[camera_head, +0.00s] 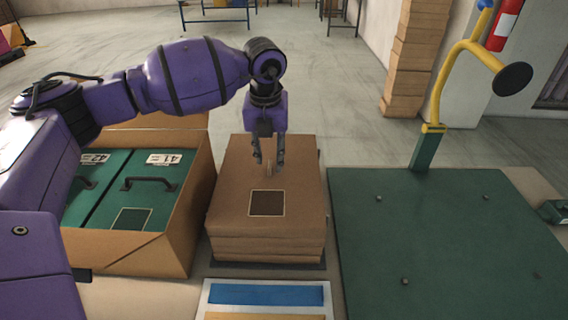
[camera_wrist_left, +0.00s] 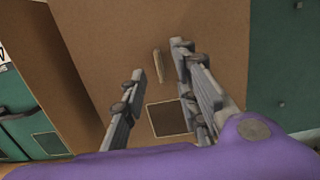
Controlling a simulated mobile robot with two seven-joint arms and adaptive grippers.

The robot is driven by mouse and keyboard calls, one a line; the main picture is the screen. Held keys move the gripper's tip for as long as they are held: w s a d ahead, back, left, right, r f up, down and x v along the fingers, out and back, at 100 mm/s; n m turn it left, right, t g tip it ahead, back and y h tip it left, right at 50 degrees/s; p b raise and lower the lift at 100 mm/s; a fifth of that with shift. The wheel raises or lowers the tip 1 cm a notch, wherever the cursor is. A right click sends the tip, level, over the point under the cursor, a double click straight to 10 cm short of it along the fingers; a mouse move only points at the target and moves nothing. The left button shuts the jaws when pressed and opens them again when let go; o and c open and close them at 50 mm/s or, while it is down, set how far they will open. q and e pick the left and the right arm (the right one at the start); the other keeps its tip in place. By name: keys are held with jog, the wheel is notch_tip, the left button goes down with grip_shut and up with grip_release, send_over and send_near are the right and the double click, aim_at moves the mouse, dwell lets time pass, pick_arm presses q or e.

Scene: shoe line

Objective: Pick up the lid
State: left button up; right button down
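A stack of flat brown cardboard lids (camera_head: 228,185) stands in the middle of the head view. Its top lid has a dark square with a pale outline and a small upright tab near its centre. In the left wrist view the lid's top (camera_wrist_left: 150,30) shows the tab (camera_wrist_left: 158,66) and the dark square (camera_wrist_left: 167,118). My left gripper (camera_head: 269,168) points down over the stack, close above or around the tab. Its two fingers (camera_wrist_left: 158,78) are apart with the tab between them in the picture; I see no contact. My right gripper is not in view.
An open cardboard box (camera_head: 172,236) with green handled boxes (camera_head: 150,190) stands left of the stack. A green board (camera_head: 450,240) with small pegs lies right, with a yellow bent post (camera_head: 446,85) behind it. A blue and orange striped card (camera_head: 267,294) lies in front.

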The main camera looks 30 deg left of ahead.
aim_at(270, 173)
pick_arm(q)
notch_tip(270, 173, down, 2)
jog(key=shift+w+a+f, duration=0.15)
jog(key=shift+f, duration=0.2)
grip_shut()
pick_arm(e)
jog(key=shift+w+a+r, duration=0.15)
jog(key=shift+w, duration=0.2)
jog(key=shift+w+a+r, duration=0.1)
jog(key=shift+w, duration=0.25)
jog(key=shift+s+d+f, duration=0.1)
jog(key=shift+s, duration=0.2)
